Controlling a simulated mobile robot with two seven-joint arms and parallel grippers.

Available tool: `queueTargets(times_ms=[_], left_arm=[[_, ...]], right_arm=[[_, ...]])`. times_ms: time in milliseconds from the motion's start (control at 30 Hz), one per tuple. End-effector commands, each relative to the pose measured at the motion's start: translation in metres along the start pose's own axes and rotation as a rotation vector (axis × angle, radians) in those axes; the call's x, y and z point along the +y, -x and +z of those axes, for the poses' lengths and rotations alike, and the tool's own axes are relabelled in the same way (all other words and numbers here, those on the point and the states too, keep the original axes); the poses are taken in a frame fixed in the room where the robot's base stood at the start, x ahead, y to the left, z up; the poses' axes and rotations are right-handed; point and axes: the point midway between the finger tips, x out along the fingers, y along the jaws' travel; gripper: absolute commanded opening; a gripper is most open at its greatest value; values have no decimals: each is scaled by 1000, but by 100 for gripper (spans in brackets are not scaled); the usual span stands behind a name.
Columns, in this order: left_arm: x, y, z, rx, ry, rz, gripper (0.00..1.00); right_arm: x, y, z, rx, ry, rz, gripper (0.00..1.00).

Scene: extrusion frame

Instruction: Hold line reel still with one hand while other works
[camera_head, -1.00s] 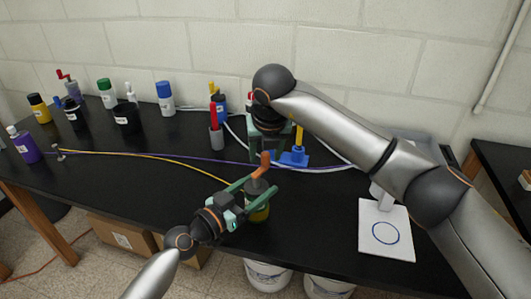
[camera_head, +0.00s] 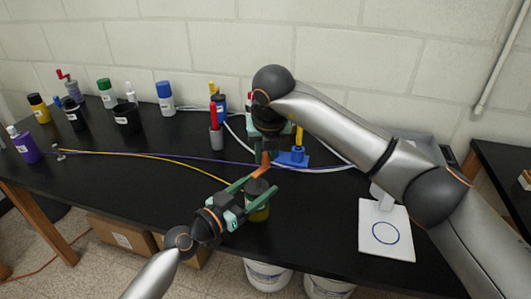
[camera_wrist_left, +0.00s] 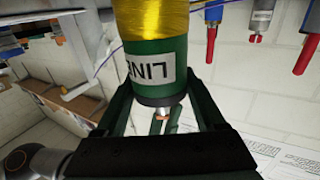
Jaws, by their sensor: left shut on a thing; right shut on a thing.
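The line reel, a dark green spool wound with yellow line, stands near the front edge of the black bench (camera_head: 310,235). In the left wrist view the reel (camera_wrist_left: 155,50) appears upside down with a white label. My left gripper (camera_head: 250,193) is shut around the reel's green part. My right gripper (camera_head: 268,150) is above and behind the reel, shut on an orange-brown piece (camera_head: 262,171) at the reel's top. The tips hide the exact contact. A yellow line (camera_head: 150,156) runs left from near the reel to a small metal post (camera_head: 59,153).
A purple cord also crosses the bench. Bottles and cups stand at the back left. A grey cup with a red-handled tool (camera_head: 215,137) and a blue stand (camera_head: 293,156) are behind the reel. A white card with a blue ring (camera_head: 387,247) lies right.

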Motion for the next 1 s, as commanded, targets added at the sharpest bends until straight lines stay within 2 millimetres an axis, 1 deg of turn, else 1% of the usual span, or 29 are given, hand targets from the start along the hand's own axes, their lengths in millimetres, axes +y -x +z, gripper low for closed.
queueTargets(times_ms=[267, 467, 1000], left_arm=[[0, 0, 0, 0, 0, 0, 8], [0, 0, 0, -1, 0, 0, 8], [0, 0, 0, -1, -1, 0, 8]], right_arm=[[0, 0, 1, -1, 16, 6, 0], [2, 0, 3, 0, 90, 36, 0], [15, -3, 9, 2, 466, 193, 0]])
